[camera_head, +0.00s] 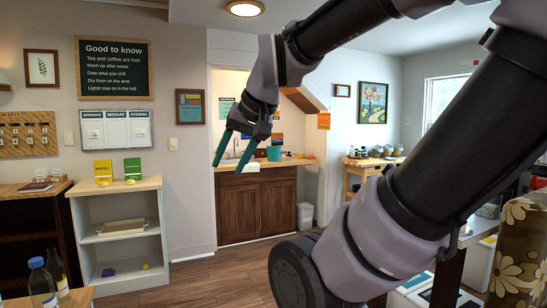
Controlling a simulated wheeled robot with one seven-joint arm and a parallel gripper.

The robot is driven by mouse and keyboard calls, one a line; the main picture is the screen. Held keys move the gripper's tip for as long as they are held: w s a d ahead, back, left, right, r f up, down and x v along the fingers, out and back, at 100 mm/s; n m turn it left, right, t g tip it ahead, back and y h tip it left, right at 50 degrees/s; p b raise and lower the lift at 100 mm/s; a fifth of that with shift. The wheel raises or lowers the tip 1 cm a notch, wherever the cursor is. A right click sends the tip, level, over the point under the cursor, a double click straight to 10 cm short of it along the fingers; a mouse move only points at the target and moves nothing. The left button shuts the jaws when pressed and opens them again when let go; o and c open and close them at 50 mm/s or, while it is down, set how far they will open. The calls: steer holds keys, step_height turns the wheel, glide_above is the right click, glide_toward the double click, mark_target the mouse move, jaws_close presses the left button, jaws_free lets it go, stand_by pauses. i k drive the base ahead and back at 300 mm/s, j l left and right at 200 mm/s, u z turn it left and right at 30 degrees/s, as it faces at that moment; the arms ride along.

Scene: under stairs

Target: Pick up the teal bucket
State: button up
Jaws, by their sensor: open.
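A small teal bucket (273,153) stands on the wooden counter (228,168) over the dark brown cabinet, under the stairs. My gripper (231,165) hangs from the arm at the middle of the head view, its two teal fingers pointing down and to the left. The fingers are spread apart with nothing between them. In the picture the gripper is just left of the bucket and partly covers the counter. It looks nearer to the camera than the bucket, and I see no contact.
A white shelf unit (120,237) stands at the left, with bottles (42,285) in the near left corner. A white bin (305,215) stands right of the cabinet. A wooden side table (368,165) is farther right. The floor (215,280) before the cabinet is clear.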

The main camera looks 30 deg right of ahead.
mark_target(272, 152)
steer(key=z, duration=0.75)
steer(key=i+l+z, duration=0.3)
steer(key=i, duration=0.35)
steer(key=i+z, duration=0.3)
steer(key=i, duration=2.85)
steer(key=i+u, duration=0.1)
steer(key=i, duration=1)
steer(key=i+l+u, duration=0.1)
steer(key=i, duration=0.95)
steer(key=i+u, duration=0.1)
steer(key=u, duration=0.35)
steer(key=l+u, duration=0.1)
steer(key=u, duration=0.35)
steer(key=i+l+u, duration=0.1)
steer(key=u, duration=0.4)
